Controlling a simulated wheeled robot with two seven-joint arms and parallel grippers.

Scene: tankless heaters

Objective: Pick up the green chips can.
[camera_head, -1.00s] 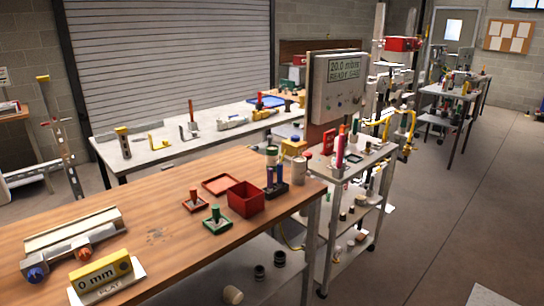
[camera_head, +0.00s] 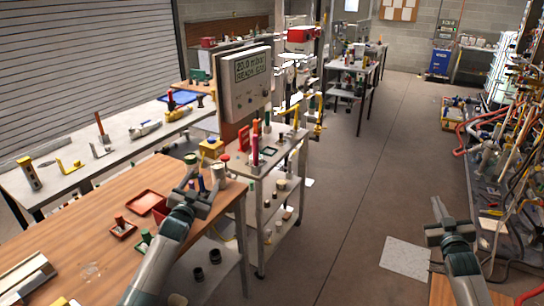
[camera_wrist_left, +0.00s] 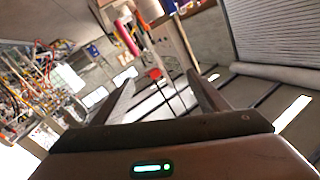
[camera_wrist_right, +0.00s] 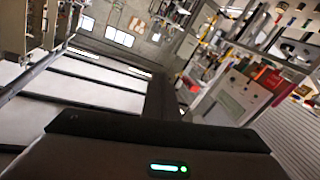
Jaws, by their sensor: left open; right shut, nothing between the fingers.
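I cannot make out a green chips can for certain. A small cylinder with a green top (camera_head: 191,159) stands at the far right end of the wooden bench, partly hidden by my left gripper; it is too small to identify. My left gripper (camera_head: 204,178) is open and empty, seen over that end of the bench. Its two spread fingers (camera_wrist_left: 160,82) show in the left wrist view with nothing held between them. My right gripper (camera_head: 438,208) is shut and empty at the right, seen against the floor.
The wooden bench (camera_head: 90,225) carries a red tray (camera_head: 145,198) and a red box (camera_head: 160,211) partly behind my left arm. A shelved cart (camera_head: 268,170) stands beyond. The floor aisle (camera_head: 360,180) is open. Pipes and hoses (camera_head: 500,150) crowd the right side.

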